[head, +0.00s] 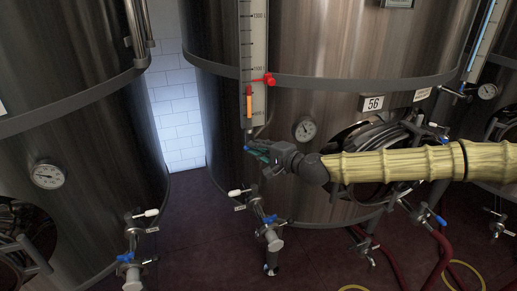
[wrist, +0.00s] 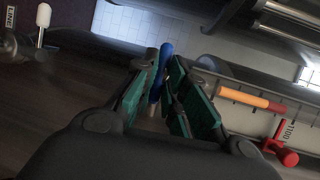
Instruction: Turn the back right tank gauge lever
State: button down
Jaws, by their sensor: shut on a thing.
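The gauge lever is a blue handle (wrist: 164,62) between the green-padded fingers of my gripper (wrist: 161,88) in the wrist view. My gripper is shut on it. In the head view, my gripper (head: 258,152) is at the foot of the tank gauge (head: 258,60), a white scale strip on the middle steel tank. A small bit of the blue lever (head: 247,148) shows at the fingertips; the rest is hidden. An orange float (wrist: 250,100) and a red pointer (wrist: 283,150) show on the gauge in the wrist view.
The middle tank (head: 330,45) carries a plate marked 56 (head: 373,103) and a round dial (head: 306,130). Below my gripper stands a valve fitting with a white handle (head: 236,193). Another tank (head: 70,50) stands at left, with a tiled wall gap (head: 178,110) between. Red hoses lie at lower right.

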jog(key=shift+r, duration=0.1)
jog(key=shift+s+a+n+t+h+p, duration=0.15)
jog(key=shift+a+n+t+h, duration=0.1)
jog(key=shift+n+h, duration=1.45)
jog(key=shift+a+n+t+h+p, duration=0.1)
jog(key=shift+n+t+h+p, duration=0.1)
jog(key=shift+n+h, duration=1.5)
jog(key=shift+s+a+n+t+h+p, duration=0.1)
jog(key=shift+a+n+t+h, duration=0.15)
jog(key=shift+n+h, duration=1.45)
jog(key=shift+n+y, duration=0.6)
jog(key=shift+n, duration=0.3)
jog(key=c, duration=1.5)
grip_release()
jog(key=shift+o, duration=0.2)
